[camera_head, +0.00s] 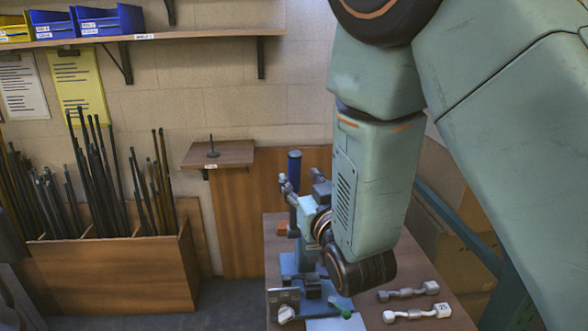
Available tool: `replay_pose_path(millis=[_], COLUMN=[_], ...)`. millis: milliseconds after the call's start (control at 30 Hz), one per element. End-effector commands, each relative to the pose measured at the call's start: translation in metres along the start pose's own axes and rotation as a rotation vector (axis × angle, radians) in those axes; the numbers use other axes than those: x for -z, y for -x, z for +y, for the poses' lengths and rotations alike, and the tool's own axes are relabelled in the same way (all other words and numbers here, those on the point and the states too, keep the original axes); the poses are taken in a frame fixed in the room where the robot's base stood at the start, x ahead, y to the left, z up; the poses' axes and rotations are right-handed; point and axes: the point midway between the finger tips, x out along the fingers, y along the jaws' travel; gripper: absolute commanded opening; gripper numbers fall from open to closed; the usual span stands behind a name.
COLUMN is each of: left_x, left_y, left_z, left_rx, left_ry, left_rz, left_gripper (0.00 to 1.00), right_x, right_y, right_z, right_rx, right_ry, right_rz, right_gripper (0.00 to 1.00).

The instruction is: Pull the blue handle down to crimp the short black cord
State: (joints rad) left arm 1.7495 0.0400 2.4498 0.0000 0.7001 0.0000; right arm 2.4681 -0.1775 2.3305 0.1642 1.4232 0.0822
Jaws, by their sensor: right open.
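The blue handle (294,166) stands upright at the top of a crimping press with a light blue base (289,265), on the wooden bench. My right gripper (304,187) is at the press, its grey fingers spread open just below the top of the handle. The handle appears between or behind the fingers; I cannot tell if they touch it. My right wrist and forearm cover part of the press. I cannot make out the short black cord for certain among the dark parts low on the press. My left gripper is out of view.
Grey (408,290) and white (417,312) double-ended parts lie on the bench (440,268) at right. A green piece (340,307) lies at the front. A wooden bin (115,270) of dark rods stands left. A small wall shelf (220,153) is behind.

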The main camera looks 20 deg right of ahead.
Motion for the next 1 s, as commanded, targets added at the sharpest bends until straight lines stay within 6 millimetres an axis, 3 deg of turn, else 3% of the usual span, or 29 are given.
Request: replay_pose_path(millis=[300,733,1000], left_x=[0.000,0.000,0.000], left_y=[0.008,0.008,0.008], left_z=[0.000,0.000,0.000], left_rx=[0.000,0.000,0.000], left_ry=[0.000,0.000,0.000], left_rz=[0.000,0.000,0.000], left_gripper=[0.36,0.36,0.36], right_x=[0.000,-0.001,-0.001], right_y=[-0.042,-0.051,-0.050], right_z=[0.000,0.000,0.000], right_rx=[0.000,0.001,0.001], right_ry=[-0.001,0.001,0.001], right_rz=[-0.003,-0.003,-0.003], right_gripper=[0.48,0.48,0.25])
